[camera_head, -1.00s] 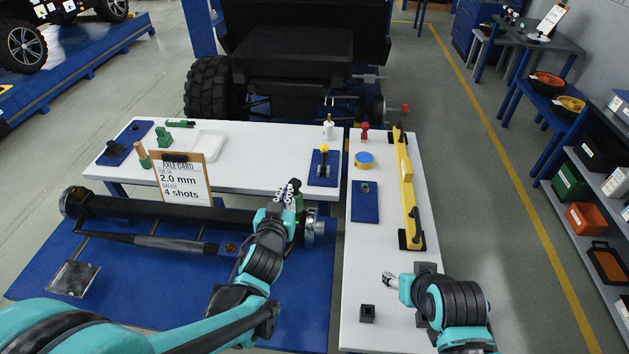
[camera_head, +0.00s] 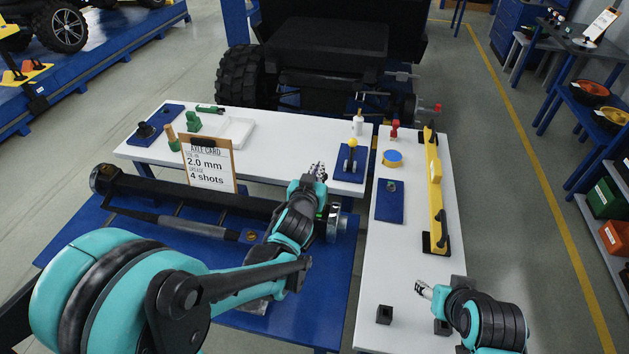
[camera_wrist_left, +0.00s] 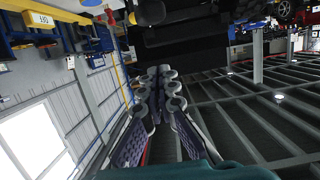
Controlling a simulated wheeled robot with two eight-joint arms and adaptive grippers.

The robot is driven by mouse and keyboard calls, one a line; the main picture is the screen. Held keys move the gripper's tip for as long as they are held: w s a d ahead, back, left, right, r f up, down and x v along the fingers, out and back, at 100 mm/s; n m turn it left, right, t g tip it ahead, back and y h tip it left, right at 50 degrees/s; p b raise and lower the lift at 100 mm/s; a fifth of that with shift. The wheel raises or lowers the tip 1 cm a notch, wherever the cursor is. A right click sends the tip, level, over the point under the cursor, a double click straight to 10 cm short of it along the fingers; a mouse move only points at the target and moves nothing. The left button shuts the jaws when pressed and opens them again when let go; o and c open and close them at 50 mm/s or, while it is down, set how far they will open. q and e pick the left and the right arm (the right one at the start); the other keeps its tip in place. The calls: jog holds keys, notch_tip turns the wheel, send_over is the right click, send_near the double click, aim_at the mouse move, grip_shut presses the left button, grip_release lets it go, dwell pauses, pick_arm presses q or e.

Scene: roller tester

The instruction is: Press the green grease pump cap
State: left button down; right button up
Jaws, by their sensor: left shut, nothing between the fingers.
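My left gripper (camera_head: 318,170) is shut and empty, above the right end of the black roller (camera_head: 250,204). Its closed fingers (camera_wrist_left: 160,90) point up the picture in the left wrist view. A small green patch (camera_head: 320,213) shows beside my left wrist, near the roller's metal end (camera_head: 338,222); I cannot tell whether it is the grease pump cap. The wrist hides most of that spot, and contact cannot be judged. No green cap shows in the left wrist view. My right gripper (camera_head: 424,289) is over the right table, apart from the roller; its jaws are too small to judge.
The axle card (camera_head: 207,168) stands behind the roller. A yellow level (camera_head: 435,195) lies on the right white table (camera_head: 405,255). A lever with a yellow knob (camera_head: 352,143) stands on a blue plate. A small black block (camera_head: 384,314) sits near the front.

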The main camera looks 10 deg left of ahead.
pick_arm(q)
jog(key=shift+w+f+b, duration=0.4)
jog(key=shift+w+f, duration=0.1)
jog(key=shift+f, duration=0.3)
jog(key=shift+w+f+b, duration=0.35)
jog(key=shift+w+f, duration=0.2)
jog(key=shift+f, duration=0.2)
jog(key=shift+w+f+b, duration=0.4)
jog(key=shift+w+f, duration=0.1)
jog(key=shift+f, duration=0.3)
pick_arm(e)
jog(key=shift+f, duration=1.3)
pick_arm(q)
jog(key=r+p+v, duration=0.1)
jog(key=p+v, duration=0.2)
jog(key=v, duration=0.7)
pick_arm(e)
jog(key=r, duration=0.1)
jog(key=s+r, duration=0.1)
jog(key=r, duration=0.1)
jog(key=shift+d, duration=0.1)
pick_arm(q)
jog(key=shift+s+r, duration=0.1)
jog(key=shift+r, duration=0.05)
